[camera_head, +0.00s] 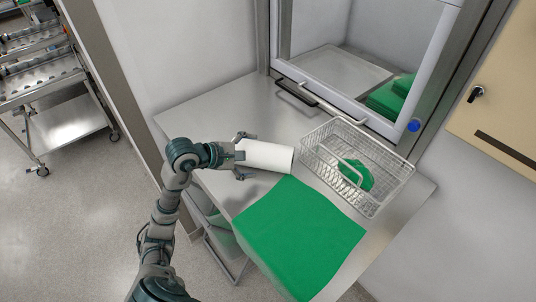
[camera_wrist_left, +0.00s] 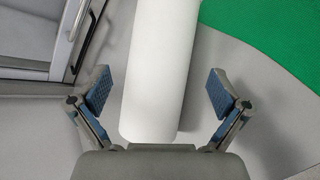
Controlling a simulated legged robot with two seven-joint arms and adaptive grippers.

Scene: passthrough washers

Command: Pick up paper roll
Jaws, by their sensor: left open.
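The white paper roll (camera_head: 266,155) lies on its side on the metal table (camera_head: 208,117), just behind the green cloth. My left gripper (camera_head: 241,157) is at the roll's left end with its fingers open. In the left wrist view the roll (camera_wrist_left: 160,65) runs between the two spread fingers (camera_wrist_left: 158,95), with a gap on each side, so they do not touch it. The roll's near end reaches close to the gripper's palm. My right gripper is not in view.
A green cloth (camera_head: 298,238) covers the table's front. A wire basket (camera_head: 385,195) holding a green item (camera_head: 356,176) stands to the right. Behind is a passthrough window (camera_head: 345,60) with green cloths inside. A metal cart (camera_head: 68,122) stands far left.

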